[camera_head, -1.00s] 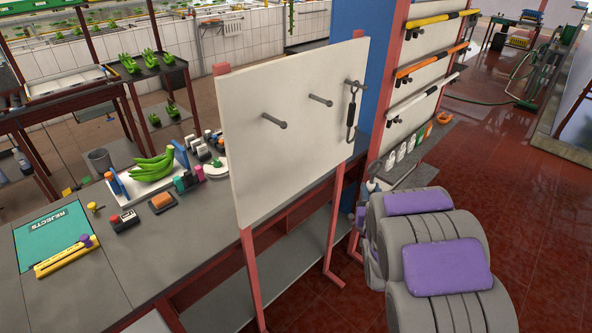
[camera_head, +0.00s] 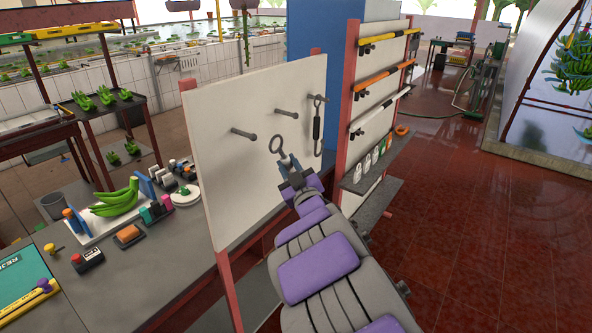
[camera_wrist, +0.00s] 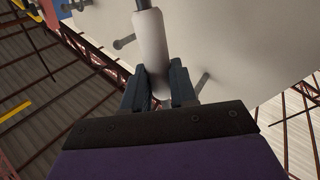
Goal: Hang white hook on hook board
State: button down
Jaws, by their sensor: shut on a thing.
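The white hook shows a grey metal ring (camera_head: 277,143) at its upper end and a white handle (camera_wrist: 151,42) in the wrist view. My gripper (camera_head: 288,168) is shut on the handle and holds the hook with the ring up, in front of the white hook board (camera_head: 225,185). In the wrist view my gripper's fingers (camera_wrist: 158,88) flank the handle. The board has a left peg (camera_head: 243,134), a middle peg (camera_head: 293,117) and a right peg (camera_head: 319,97). In the picture the ring is below the middle peg; it appears clear of it. The left and middle pegs are bare.
A dark hook (camera_head: 317,128) hangs on the right peg, close right of my gripper. Behind the board a grey bench (camera_head: 155,275) holds bananas (camera_head: 116,199) and small items. A rack with coloured bars (camera_head: 386,78) stands right of the board.

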jog(key=shift+w+a, duration=0.2)
jog(key=shift+a, duration=0.1)
jog(key=shift+w+a+b, duration=0.15)
jog(key=shift+w+b, duration=0.15)
jog(key=shift+w, duration=0.35)
jog(key=shift+w+a, duration=0.2)
jog(key=shift+a, duration=0.05)
jog(key=shift+a+b, duration=0.3)
jog(key=shift+a, duration=0.45)
jog(key=shift+s, duration=0.25)
jog(key=shift+a, duration=0.3)
jog(key=shift+w+a+b, duration=0.3)
jog(key=shift+w+a, duration=0.05)
jog(key=shift+w, duration=0.15)
